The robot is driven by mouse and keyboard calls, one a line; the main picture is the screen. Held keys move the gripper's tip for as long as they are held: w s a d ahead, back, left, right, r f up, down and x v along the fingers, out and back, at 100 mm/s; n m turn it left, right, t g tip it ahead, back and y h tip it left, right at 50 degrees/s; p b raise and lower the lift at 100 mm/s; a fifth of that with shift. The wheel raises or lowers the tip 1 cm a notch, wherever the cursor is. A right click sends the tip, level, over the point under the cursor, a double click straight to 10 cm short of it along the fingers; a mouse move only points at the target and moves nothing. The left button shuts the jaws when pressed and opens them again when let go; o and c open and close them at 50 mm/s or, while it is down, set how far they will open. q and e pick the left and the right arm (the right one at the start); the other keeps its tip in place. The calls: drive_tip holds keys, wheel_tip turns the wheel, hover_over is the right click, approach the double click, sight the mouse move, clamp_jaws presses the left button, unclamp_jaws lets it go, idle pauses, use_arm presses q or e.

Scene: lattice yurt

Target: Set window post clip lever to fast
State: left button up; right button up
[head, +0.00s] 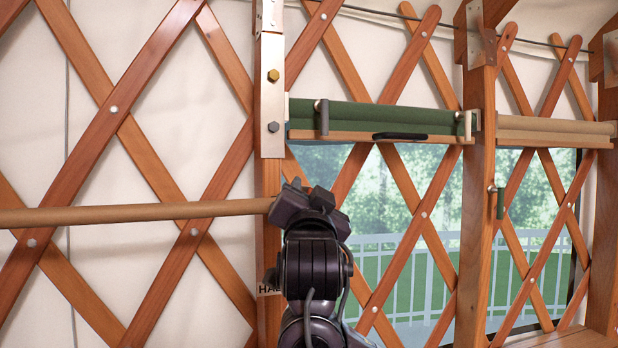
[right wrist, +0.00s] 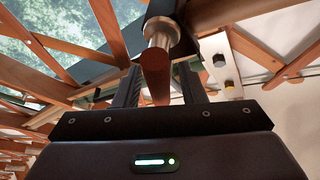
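My right gripper (head: 308,190) is in front of the left window post (head: 272,140), just below the post's metal plate. In the right wrist view its two fingers (right wrist: 160,80) stand apart, on either side of a dark reddish-brown handle (right wrist: 155,80) with a metal collar behind it. I cannot see clear contact; a narrow gap shows on the right side. In the head view my gripper covers this handle. Any "fast" mark is not readable. My left gripper is not in view.
A long wooden pole (head: 130,213) runs from the left edge to the post. A green rolled blind (head: 390,118) and a tan one (head: 550,130) hang above the windows. Crossed lattice slats (head: 150,165) cover the wall.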

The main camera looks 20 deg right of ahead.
drive_tip(key=shift+w, duration=0.2)
clamp_jaws()
idle(0.6)
drive_tip(key=shift+a+f+n+b, duration=0.1)
drive_tip(key=shift+n+b, duration=0.5)
drive_tip(key=shift+b, duration=0.55)
drive_tip(key=shift+a+n+t+y+b, duration=0.25)
drive_tip(key=shift+n+t+y+b, duration=0.25)
drive_tip(key=shift+n+y+b, duration=0.25)
drive_tip(key=n, duration=0.1)
drive_tip(key=n+y+b, duration=0.1)
drive_tip(key=n, duration=0.1)
drive_tip(key=shift+a+r+t, duration=0.35)
drive_tip(key=shift+a+t, duration=0.05)
drive_tip(key=shift+s+a+n+t+y+b, duration=0.1)
drive_tip(key=shift+a+n+t+y+b, duration=0.15)
drive_tip(key=shift+n+y, duration=0.5)
drive_tip(key=shift+a+n+t+y+b, duration=0.15)
drive_tip(key=shift+a+n+y+b, duration=0.2)
drive_tip(key=shift+n, duration=0.55)
